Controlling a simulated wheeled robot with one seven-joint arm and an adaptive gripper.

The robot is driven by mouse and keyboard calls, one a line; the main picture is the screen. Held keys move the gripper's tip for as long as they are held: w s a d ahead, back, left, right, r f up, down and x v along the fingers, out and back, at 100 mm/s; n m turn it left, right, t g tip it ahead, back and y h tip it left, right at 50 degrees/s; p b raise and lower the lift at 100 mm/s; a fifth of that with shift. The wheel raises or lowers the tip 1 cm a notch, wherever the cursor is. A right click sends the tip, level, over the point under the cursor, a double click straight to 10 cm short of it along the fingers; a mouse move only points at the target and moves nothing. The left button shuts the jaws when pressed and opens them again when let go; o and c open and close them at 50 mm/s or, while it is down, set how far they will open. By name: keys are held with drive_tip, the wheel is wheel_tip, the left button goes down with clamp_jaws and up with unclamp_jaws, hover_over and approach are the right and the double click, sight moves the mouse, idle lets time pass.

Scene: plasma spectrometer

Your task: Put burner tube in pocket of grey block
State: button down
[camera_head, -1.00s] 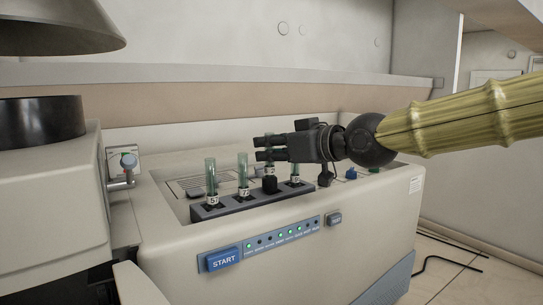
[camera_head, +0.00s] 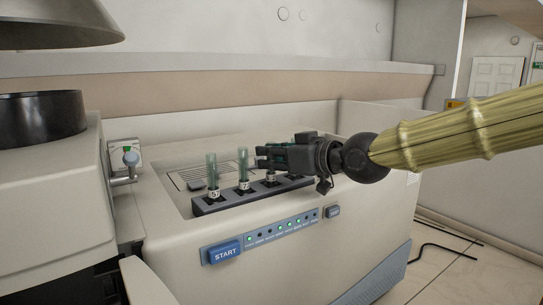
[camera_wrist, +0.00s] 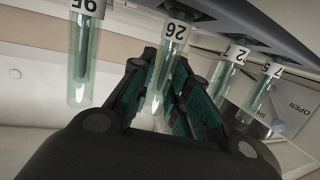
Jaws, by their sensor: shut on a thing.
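The dark grey block (camera_head: 256,198) lies on top of the cream instrument and holds a row of green glass tubes with white number labels. My gripper (camera_head: 264,157) is shut around the tube labelled 26 (camera_wrist: 165,62), taken as the burner tube. This tube stands upright with its labelled foot (camera_head: 270,177) at the block. How deep it sits in its pocket cannot be told. In the wrist view, the block (camera_wrist: 235,22) is at the top, with the tubes pointing down. The two black fingers are on either side of tube 26.
Two tubes (camera_head: 211,170) (camera_head: 243,167) stand left of my gripper. Another labelled tube (camera_wrist: 85,45) is close beside my fingers, hidden behind my gripper in the head view. A START button (camera_head: 224,252) is on the instrument front. A small valve (camera_head: 130,160) is at left.

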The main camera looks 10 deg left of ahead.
drive_tip(key=c, duration=1.4)
unclamp_jaws()
drive_tip(key=shift+o, duration=0.2)
drive_tip(key=shift+r, duration=0.1)
drive_tip(key=shift+s+d, duration=0.3)
drive_tip(key=shift+d, duration=0.05)
drive_tip(key=b+v, duration=0.3)
drive_tip(key=v, duration=0.8)
drive_tip(key=shift+r+b, duration=0.2)
drive_tip(key=shift+b, duration=0.2)
